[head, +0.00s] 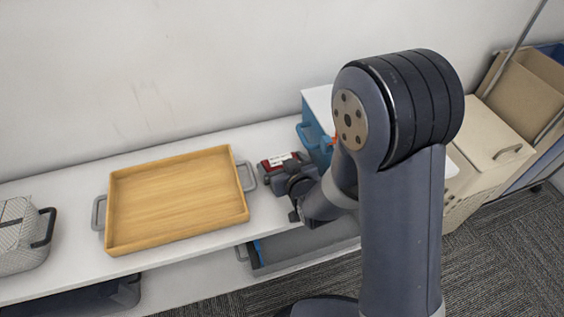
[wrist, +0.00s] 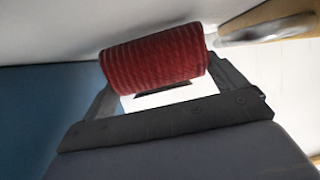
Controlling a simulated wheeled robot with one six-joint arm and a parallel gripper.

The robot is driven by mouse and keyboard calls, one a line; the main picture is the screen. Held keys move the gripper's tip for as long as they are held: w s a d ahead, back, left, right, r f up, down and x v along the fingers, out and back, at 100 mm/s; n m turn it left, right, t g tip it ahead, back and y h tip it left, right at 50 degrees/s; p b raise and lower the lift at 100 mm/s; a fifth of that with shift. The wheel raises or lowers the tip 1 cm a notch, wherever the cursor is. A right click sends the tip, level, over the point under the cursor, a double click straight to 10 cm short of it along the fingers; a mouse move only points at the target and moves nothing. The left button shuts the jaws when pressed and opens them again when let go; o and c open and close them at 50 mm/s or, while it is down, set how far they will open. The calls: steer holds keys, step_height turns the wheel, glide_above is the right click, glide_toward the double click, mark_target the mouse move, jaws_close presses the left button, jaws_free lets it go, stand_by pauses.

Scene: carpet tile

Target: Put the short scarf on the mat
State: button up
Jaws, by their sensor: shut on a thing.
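A dark red ribbed roll, the short scarf (wrist: 153,56), sits between the two fingers of my gripper (wrist: 165,85) in the wrist view. The fingers are shut on it. In the head view my gripper (head: 284,168) is over the white shelf, between the wooden tray and the blue box, and a bit of the red scarf (head: 276,160) shows at its tip. My arm hides part of the shelf to the right. I cannot make out the mat in either view.
An empty wooden tray (head: 175,196) with grey handles stands left of my gripper. A blue box (head: 318,130) stands close on the right. A grey basket (head: 20,235) is at the far left. Beige bins (head: 492,150) stand at the right. The wall is behind.

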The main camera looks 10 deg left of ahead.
steer(key=shift+f, duration=0.2)
steer(key=o, duration=0.7)
steer(key=shift+o, duration=0.2)
steer(key=shift+r, duration=0.2)
